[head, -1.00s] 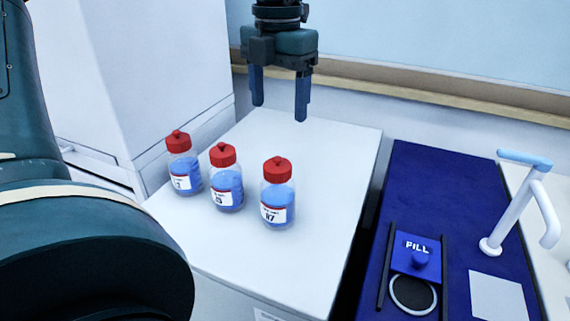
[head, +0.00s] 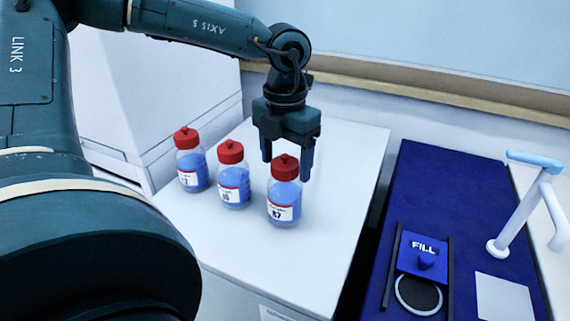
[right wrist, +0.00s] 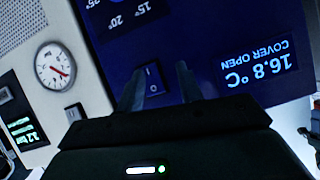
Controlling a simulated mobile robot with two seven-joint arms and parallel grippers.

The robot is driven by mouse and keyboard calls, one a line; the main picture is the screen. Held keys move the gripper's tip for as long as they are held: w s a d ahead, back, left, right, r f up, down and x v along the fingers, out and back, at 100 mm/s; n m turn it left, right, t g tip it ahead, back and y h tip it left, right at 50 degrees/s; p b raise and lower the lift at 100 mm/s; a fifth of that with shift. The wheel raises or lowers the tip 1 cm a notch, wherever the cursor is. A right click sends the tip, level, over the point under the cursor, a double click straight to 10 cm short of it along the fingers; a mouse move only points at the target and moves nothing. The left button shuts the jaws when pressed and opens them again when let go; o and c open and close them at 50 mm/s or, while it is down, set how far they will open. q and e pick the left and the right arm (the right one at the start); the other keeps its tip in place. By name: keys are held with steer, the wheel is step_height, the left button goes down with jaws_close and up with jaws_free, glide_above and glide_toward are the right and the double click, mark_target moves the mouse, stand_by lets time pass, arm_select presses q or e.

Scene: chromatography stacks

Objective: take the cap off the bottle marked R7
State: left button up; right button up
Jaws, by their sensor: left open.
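The bottle marked R7 (head: 284,205) stands upright on the white table, rightmost of three bottles, with blue liquid inside. Its red cap (head: 285,167) is on it. My left gripper (head: 287,170) is open and points down at the cap. In the picture the cap lies between its two fingertips; I cannot tell whether they are around it or just behind it.
Two similar red-capped bottles, the middle one (head: 233,187) and the left one (head: 191,170), stand close by. A blue mat (head: 455,200) with a FILL slider (head: 422,252) and a white-blue tap (head: 525,205) lie to the right. The white table (head: 345,150) is clear behind R7.

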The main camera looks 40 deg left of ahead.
arm_select(q)
steer(key=shift+c, duration=0.4)
steer(key=c, duration=1)
steer(key=shift+o, duration=0.2)
